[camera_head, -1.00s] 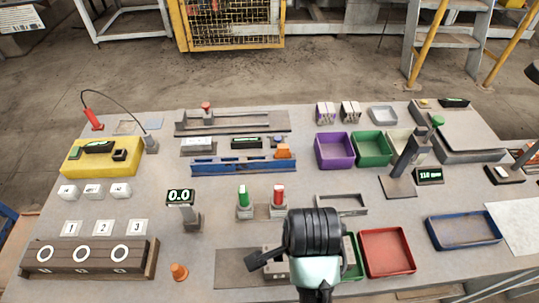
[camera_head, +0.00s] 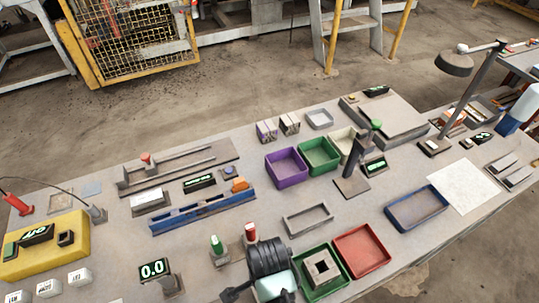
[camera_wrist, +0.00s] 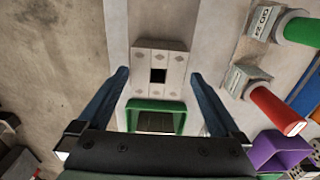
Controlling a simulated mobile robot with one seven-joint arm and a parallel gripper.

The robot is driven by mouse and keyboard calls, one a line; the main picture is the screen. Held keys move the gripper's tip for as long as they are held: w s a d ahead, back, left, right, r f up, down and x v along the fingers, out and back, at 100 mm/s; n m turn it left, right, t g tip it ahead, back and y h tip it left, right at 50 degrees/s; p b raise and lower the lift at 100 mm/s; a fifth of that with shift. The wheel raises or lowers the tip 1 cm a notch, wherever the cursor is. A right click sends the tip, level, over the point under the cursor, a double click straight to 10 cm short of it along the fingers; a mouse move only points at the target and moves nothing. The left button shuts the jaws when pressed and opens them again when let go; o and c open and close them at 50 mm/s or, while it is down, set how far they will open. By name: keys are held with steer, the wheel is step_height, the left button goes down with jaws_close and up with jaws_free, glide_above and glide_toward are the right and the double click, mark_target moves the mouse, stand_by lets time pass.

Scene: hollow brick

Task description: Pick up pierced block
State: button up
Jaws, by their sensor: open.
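In the wrist view a pale block (camera_wrist: 143,66) with a dark square hole and small marks on its face lies below my gripper (camera_wrist: 158,75). My two blue fingers are spread on either side of it, open and apart from it. A green tray (camera_wrist: 155,104) edge shows just below the block there. In the head view a grey block (camera_head: 312,276) with a square hole sits in a green tray (camera_head: 345,270), right of my gripper, whose fingertips are mostly hidden there. I cannot tell whether both views show the same block.
A red tray (camera_head: 361,252) stands right of the green tray, with a grey frame (camera_head: 307,219) behind. A green-topped post (camera_head: 217,249) and a red-topped post (camera_head: 251,234) stand close to my arm. A blue tray (camera_head: 417,208) stands farther right, near clear bench.

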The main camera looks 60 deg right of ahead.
steer(key=f, duration=0.5)
steer(key=shift+s+d+p, duration=0.1)
steer(key=shift+s+p, duration=0.1)
steer(key=shift+p, duration=0.15)
steer(key=shift+r, duration=0.1)
steer(key=c, duration=1.4)
